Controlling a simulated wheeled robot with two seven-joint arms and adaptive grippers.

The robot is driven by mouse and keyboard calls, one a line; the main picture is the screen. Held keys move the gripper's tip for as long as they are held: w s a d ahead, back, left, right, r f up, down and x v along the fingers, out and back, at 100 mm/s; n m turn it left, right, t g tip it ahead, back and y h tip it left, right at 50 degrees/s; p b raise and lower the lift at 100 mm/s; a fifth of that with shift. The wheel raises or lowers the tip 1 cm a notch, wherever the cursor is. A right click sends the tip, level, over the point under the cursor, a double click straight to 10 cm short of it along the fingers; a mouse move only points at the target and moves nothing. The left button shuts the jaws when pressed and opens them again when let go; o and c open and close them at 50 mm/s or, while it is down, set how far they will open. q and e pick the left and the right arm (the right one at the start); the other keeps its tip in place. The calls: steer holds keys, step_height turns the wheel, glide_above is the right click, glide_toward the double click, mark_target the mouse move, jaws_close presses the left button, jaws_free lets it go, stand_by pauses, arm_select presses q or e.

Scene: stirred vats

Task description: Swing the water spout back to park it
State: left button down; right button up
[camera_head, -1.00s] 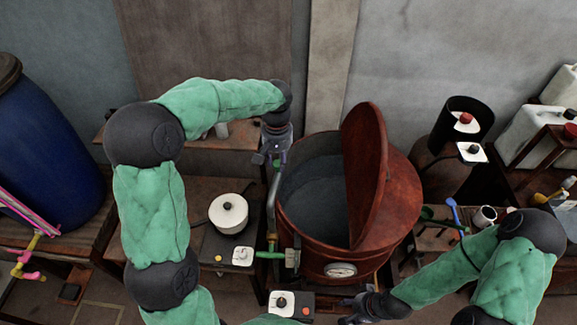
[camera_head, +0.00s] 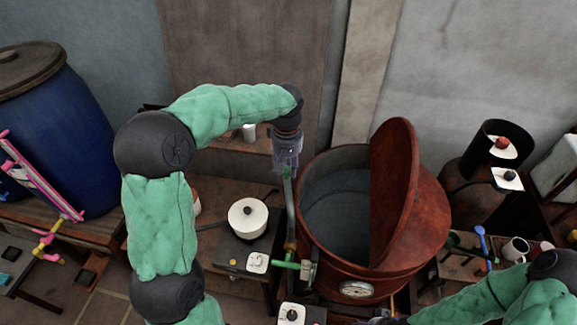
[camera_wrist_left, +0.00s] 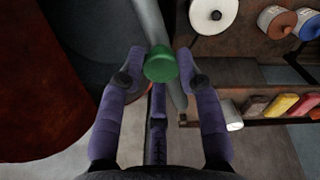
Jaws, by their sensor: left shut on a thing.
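The water spout (camera_head: 290,205) is a grey metal pipe at the left side of the red-brown vat (camera_head: 430,225), whose half lid stands raised. The spout shows in the left wrist view (camera_wrist_left: 152,22) beside a green knob (camera_wrist_left: 160,65). My left gripper (camera_head: 287,168) is shut on this knob, with its purple fingers (camera_wrist_left: 158,75) on either side. The spout's upper end looks outside the vat's rim; its exact tip is partly hidden by the gripper. My right gripper (camera_head: 375,321) is barely in view at the bottom edge, and its fingers cannot be made out.
A green-handled valve (camera_head: 287,265) sits low at the vat's left. A white round pot (camera_head: 248,218) stands on the bench to the left. A blue barrel (camera_head: 60,130) is at far left. Cups and a black cylinder (camera_head: 480,150) stand on the right. A wall is behind.

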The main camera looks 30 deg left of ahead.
arm_select(q)
steer(key=shift+s+d+f, duration=0.1)
steer(key=shift+s+f, duration=0.15)
steer(key=shift+f, duration=0.05)
steer(key=c, duration=0.9)
jaws_free()
steer(key=shift+o, duration=0.2)
steer(key=shift+r, duration=0.15)
steer(key=shift+r, duration=0.1)
steer(key=shift+w+r, duration=0.1)
steer(key=shift+r, duration=0.2)
step_height(320, 180, up, 11)
